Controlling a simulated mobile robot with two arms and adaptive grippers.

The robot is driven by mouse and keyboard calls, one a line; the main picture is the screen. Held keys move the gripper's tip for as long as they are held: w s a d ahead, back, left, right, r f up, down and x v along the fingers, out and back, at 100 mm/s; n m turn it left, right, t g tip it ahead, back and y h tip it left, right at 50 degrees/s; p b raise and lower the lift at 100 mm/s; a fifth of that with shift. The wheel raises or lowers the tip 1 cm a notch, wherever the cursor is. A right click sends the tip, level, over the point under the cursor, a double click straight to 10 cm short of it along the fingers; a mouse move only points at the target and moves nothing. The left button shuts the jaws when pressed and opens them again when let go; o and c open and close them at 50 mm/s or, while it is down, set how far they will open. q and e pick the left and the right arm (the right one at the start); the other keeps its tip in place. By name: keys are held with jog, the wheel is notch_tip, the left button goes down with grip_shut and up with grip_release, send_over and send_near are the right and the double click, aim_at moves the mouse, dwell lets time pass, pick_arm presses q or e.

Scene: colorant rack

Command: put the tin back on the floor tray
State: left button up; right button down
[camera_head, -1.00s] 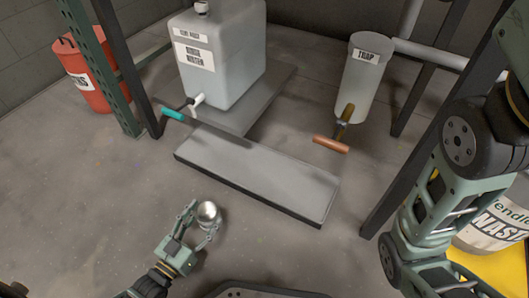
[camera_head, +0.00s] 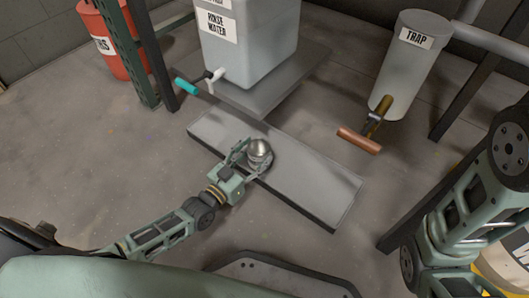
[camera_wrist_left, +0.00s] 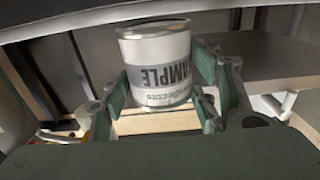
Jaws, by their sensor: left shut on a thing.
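The tin (camera_head: 260,149) is a small silver can. In the left wrist view the tin (camera_wrist_left: 158,62) shows a white and grey label reading SAMPLE, upside down in the picture. My left gripper (camera_head: 252,156) is shut on the tin, with green fingers on both sides of it; the left gripper (camera_wrist_left: 165,95) also shows in the wrist view. The floor tray (camera_head: 310,185) is a long, flat grey slab. The tin is over the tray's near-middle part, with a dark shadow close around it. Whether it touches the tray is unclear. My right gripper is out of view.
A rinse water container (camera_head: 250,40) stands on a grey platform (camera_head: 275,90) behind the tray, with a teal-handled tap (camera_head: 187,86). A trap cylinder (camera_head: 403,65) with a copper-coloured handle (camera_head: 358,140) stands right. A red bin (camera_head: 110,45) is at back left.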

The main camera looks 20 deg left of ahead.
aim_at(265, 147)
pick_arm(q)
jog(key=w+b, duration=0.1)
jog(key=w+d+f+b, duration=0.1)
jog(key=w, duration=0.1)
jog(key=w+b, duration=0.1)
jog(key=b, duration=0.1)
jog(key=shift+w+d+f, duration=0.25)
jog(key=shift+d, duration=0.05)
jog(key=shift+f, duration=0.1)
jog(key=o, duration=1.4)
jog(key=shift+c, duration=0.2)
